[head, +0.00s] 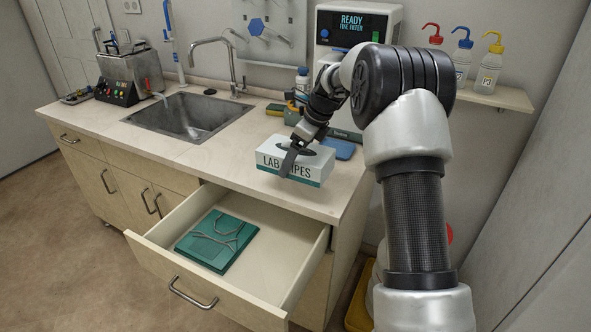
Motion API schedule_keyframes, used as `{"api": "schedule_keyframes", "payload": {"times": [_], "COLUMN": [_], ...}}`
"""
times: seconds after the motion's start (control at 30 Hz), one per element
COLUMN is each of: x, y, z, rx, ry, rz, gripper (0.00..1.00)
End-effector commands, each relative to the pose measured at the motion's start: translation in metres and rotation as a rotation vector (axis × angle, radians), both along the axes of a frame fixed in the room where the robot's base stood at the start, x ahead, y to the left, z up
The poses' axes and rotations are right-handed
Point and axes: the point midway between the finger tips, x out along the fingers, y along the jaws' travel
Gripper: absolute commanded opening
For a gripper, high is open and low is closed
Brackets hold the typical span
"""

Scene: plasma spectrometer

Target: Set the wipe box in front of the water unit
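The wipe box (314,168), white with a teal band and the words "LAB WIPES", is at the right end of the counter near its front edge. My gripper (292,158) reaches down over it from behind. One dark finger crosses the box's front face; the other finger is hidden, so I cannot tell whether the grip is closed on the box. Whether the box rests fully on the counter is also unclear. The water unit (329,53), a pale cabinet with a dark "READY FINE FILTER" display, stands at the back right, partly hidden by my arm.
An open drawer (285,272) holding a teal case (218,241) juts out below the counter. A blue item (340,148) lies behind the box. The sink (187,117) is to the left. Wash bottles (488,68) stand on a wall shelf at right.

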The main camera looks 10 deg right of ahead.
Motion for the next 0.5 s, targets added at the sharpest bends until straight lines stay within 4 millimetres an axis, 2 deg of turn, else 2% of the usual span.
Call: {"api": "schedule_keyframes", "payload": {"times": [0.03,0.13,0.27,0.4,0.5], "x": [0.000,0.004,0.027,0.052,0.060], "y": [0.001,0.000,-0.001,-0.002,-0.003], "z": [0.012,0.026,0.038,0.038,0.030], "rx": [-0.001,-0.001,-0.004,-0.003,0.000], "ry": [-0.003,0.000,0.008,0.005,0.002], "rz": [0.001,-0.021,-0.158,-0.321,-0.383], "gripper": [0.56,0.56,0.56,0.56,0.56]}}
